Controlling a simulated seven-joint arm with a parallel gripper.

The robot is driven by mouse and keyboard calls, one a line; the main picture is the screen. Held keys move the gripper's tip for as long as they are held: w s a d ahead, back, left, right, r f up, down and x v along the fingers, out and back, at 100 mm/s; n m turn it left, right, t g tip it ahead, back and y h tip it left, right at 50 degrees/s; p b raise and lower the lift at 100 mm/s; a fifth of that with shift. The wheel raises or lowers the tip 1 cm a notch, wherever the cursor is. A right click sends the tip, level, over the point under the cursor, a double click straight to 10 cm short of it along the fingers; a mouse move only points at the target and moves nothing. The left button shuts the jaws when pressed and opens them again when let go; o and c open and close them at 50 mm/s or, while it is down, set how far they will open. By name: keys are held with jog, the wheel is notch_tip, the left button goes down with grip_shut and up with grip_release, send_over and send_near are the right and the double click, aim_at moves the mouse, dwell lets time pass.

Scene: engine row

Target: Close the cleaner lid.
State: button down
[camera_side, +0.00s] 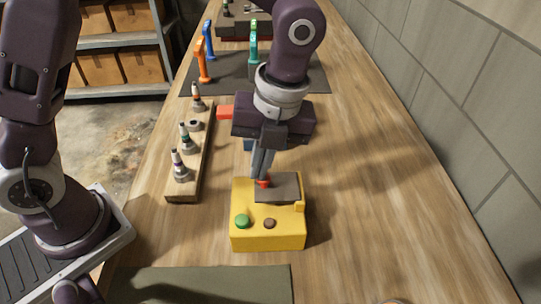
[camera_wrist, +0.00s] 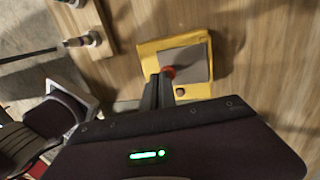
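The cleaner is a yellow box (camera_side: 268,231) with a green button (camera_side: 242,221) and a dark round button (camera_side: 269,223) on its front part. Its lid is a grey plate (camera_side: 284,187) on the rear part, with a red knob (camera_side: 264,183) at its left side. The lid looks nearly flat, but I cannot tell whether it sits fully down. My gripper (camera_side: 261,180) points down at the knob, its fingers close together. In the wrist view the knob (camera_wrist: 169,72) shows beside the fingertips (camera_wrist: 159,76); whether they grip it is unclear.
A wooden rack (camera_side: 203,153) with several bottle-like parts stands left of the cleaner. A green-grey mat (camera_side: 205,284) lies in front. A dark mat (camera_side: 292,76) with coloured upright tools lies behind. The table to the right is clear, up to a grey block wall (camera_side: 455,90).

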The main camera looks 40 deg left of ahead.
jog(key=shift+v, duration=1)
notch_tip(320, 180, up, 14)
jog(key=s+a, duration=0.1)
jog(key=s, duration=0.1)
jog(key=s+a+f+n+t+h, duration=0.1)
jog(key=s+a+n, duration=0.4)
jog(key=n, duration=0.8)
jog(key=s+a+f+n+t+h, duration=0.1)
jog(key=s+a+f+n+t, duration=0.3)
jog(key=n, duration=1)
jog(key=s+a+t, duration=0.2)
jog(key=a, duration=0.1)
jog(key=shift+s+a, duration=0.2)
jog(key=shift+a, duration=0.15)
jog(key=shift+f, duration=0.15)
